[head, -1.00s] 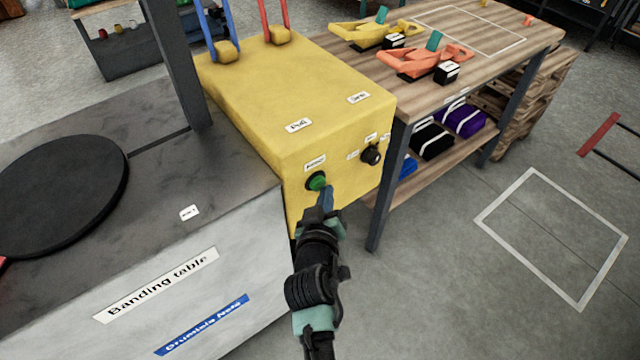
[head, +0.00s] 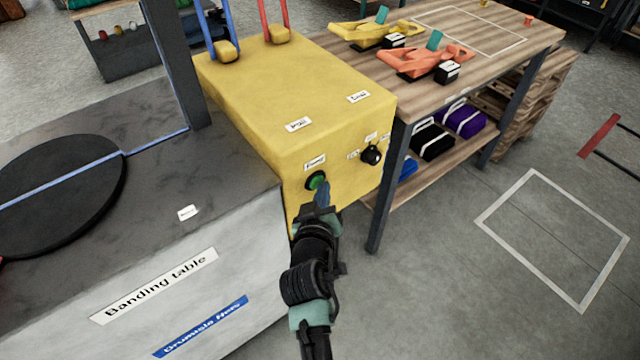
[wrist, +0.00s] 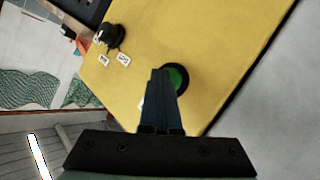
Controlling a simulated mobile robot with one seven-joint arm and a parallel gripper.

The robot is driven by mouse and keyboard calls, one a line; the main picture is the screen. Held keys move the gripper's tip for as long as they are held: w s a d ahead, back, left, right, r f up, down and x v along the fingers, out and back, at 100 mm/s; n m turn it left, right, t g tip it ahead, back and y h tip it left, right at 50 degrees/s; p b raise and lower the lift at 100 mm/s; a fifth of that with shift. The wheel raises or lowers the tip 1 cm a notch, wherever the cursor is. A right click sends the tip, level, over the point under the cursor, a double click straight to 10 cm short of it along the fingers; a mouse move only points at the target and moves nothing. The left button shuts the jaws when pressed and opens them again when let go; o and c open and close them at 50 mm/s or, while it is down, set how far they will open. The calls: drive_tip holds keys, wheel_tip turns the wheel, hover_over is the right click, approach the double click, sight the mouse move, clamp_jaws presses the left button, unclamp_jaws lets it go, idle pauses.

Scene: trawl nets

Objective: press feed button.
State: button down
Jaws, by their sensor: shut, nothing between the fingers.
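The green feed button (head: 317,180) sits in a dark ring on the front face of the yellow box (head: 300,100), under a small label. It also shows in the wrist view (wrist: 178,77), partly hidden behind my fingers. My gripper (head: 323,190) is shut and empty, its blue fingertips just in front of the button. In the wrist view my gripper (wrist: 163,75) overlaps the button's left side. I cannot tell whether the tips touch it.
A black knob (head: 371,154) is to the right on the same face. The banding table (head: 220,250) with a black disc (head: 60,190) stands left; a blue strap (head: 100,160) lies across it. A wooden workbench (head: 500,50) with strap tools stands right.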

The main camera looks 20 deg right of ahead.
drive_tip(key=shift+s+r, duration=0.1)
drive_tip(key=shift+s+d+p, duration=0.3)
drive_tip(key=shift+s+p, duration=0.4)
drive_tip(key=shift+s, duration=0.1)
drive_tip(key=s+p, duration=0.1)
drive_tip(key=s+d+p, duration=0.1)
drive_tip(key=s, duration=0.1)
drive_tip(key=s+p, duration=0.1)
drive_tip(key=shift+s+d+p, duration=0.35)
drive_tip(key=shift+p, duration=0.05)
idle(0.6)
